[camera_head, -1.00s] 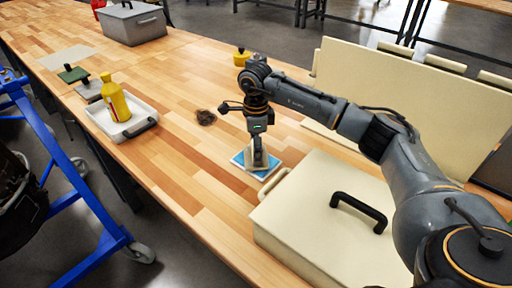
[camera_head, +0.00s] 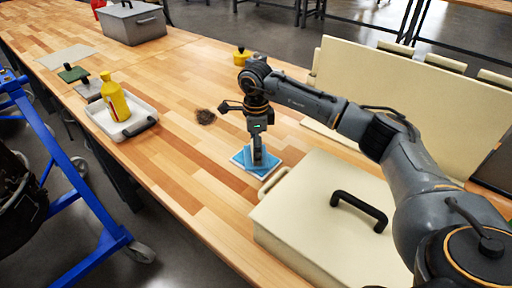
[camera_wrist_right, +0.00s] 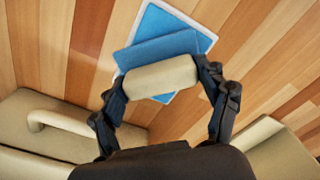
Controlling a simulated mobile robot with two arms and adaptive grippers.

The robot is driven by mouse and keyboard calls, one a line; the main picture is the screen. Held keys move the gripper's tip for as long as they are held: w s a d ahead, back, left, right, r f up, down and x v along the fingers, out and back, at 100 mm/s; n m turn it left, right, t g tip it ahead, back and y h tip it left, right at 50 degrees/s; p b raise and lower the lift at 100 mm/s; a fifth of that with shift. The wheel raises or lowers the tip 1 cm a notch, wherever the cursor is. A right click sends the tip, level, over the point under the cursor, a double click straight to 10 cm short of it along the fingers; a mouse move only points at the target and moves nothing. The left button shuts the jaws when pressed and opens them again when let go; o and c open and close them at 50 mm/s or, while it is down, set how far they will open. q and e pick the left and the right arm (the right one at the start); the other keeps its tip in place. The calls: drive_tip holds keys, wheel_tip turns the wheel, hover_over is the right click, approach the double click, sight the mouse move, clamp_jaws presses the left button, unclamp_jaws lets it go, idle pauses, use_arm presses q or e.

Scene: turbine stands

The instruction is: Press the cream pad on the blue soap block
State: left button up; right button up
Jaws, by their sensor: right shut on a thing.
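My right gripper (camera_head: 258,162) points down over the blue soap block (camera_wrist_right: 158,50). In the right wrist view its fingers (camera_wrist_right: 163,88) are shut on the cream pad (camera_wrist_right: 160,77), which lies across between them. The blue block is directly beyond the pad, at an angle to a white-edged blue base (camera_wrist_right: 200,42) under it. The pad overlaps the block's near edge in this view; whether they touch cannot be told. In the head view the blue and white base (camera_head: 238,160) lies on the wooden table. My left gripper is not in view.
A large cream box (camera_head: 300,215) with a black handle stands close on the right, before an upright cream panel (camera_head: 410,105). A white tray (camera_head: 103,124) holds a yellow bottle (camera_head: 115,101) at left. A dark fuzzy clump (camera_head: 205,117) lies between. The table's front middle is clear.

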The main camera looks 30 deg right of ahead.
drive_tip(key=shift+r+p, duration=2.15)
drive_tip(key=shift+r, duration=1.35)
drive_tip(key=shift+r, duration=0.1)
